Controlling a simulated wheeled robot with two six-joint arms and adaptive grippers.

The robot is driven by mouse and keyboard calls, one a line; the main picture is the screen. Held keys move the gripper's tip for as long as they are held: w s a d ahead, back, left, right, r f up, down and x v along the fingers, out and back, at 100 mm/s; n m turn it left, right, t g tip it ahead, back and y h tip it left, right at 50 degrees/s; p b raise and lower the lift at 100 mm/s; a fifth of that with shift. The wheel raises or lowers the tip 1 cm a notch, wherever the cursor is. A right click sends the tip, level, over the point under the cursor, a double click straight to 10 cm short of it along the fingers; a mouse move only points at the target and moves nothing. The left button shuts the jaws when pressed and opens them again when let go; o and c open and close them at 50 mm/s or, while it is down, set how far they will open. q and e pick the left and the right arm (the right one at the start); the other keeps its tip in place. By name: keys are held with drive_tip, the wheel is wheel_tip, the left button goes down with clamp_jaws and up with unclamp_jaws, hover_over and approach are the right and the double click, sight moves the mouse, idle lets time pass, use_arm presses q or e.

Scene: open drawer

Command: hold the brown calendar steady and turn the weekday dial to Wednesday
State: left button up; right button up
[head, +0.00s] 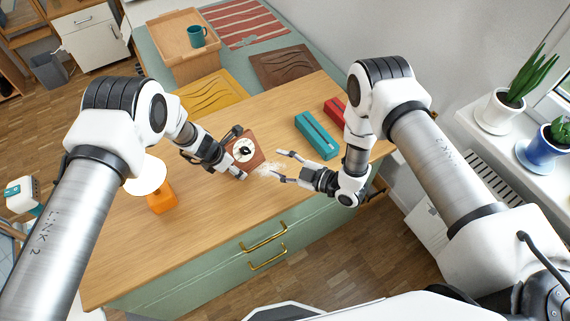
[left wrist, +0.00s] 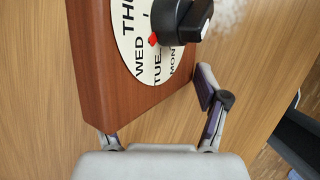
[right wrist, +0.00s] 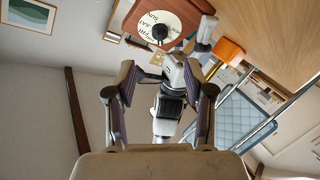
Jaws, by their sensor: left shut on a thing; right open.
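The brown calendar (head: 256,159) is on the wooden table, with a white weekday dial (head: 243,151) and a black knob (left wrist: 176,20). In the left wrist view the knob's red pointer tip (left wrist: 153,40) lies near WED and TUE; I cannot tell exactly which it marks. My left gripper (left wrist: 157,108) is shut on the calendar's body (left wrist: 90,70), one finger at each side. My right gripper (head: 279,166) is open and empty, to the right of the calendar and apart from it. The right wrist view shows the dial (right wrist: 152,27) beyond its open fingers (right wrist: 160,78).
A teal box (head: 317,136) and a red object (head: 335,108) lie behind and right of my right gripper. The table's front is clear.

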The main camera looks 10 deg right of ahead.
drive_tip(key=shift+v, duration=0.85)
use_arm(q)
drive_tip(key=o, duration=1.4)
